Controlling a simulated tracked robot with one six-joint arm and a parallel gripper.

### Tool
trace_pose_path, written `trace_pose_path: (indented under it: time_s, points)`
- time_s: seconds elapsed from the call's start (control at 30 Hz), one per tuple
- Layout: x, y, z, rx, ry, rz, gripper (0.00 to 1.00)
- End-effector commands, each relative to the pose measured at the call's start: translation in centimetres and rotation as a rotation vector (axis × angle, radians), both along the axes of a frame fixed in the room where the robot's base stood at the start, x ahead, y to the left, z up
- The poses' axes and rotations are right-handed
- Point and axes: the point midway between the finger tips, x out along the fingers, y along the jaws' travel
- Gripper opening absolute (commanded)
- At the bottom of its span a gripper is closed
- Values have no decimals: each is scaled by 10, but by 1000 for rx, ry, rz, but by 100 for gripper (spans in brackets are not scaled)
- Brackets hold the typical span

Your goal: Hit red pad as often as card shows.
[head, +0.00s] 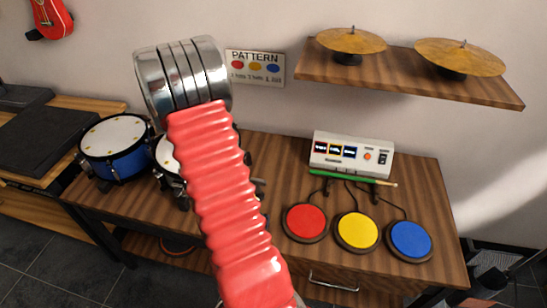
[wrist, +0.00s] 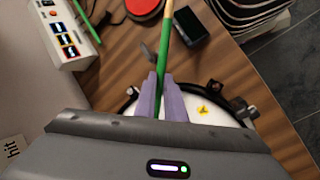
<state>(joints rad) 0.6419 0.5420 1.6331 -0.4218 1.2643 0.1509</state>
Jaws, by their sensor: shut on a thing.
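The red pad (head: 306,222) lies on the wooden bench, left of the yellow pad (head: 357,231) and the blue pad (head: 410,240). Part of the red pad (wrist: 146,5) shows at the top of the wrist view. My gripper (wrist: 161,88) is shut on a green drumstick (wrist: 164,45), whose pale tip points up the picture, to the right of the red pad. The head view hides my gripper behind my red arm. The pattern card (head: 255,68) hangs on the wall with red, yellow and blue dots; its small counts are hard to read.
A white control box (head: 351,155) stands behind the pads, with another green drumstick (head: 345,178) lying before it. Drums (head: 115,145) stand at the left. A shelf (head: 400,78) with two cymbals overhangs at the back. Cables run from box to pads.

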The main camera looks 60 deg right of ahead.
Motion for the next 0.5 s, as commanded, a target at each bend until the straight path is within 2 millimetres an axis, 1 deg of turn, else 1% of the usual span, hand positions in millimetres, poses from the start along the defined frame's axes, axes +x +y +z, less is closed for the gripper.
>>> trace_pose_path:
  time_s: [0.03, 0.2, 0.5]
  points:
    - [-13, -11, -1, -2, -3, -21, 0]
    - [-51, -41, -5, -9, -13, -72, 0]
    - [-123, -85, -18, -24, -37, -126, 0]
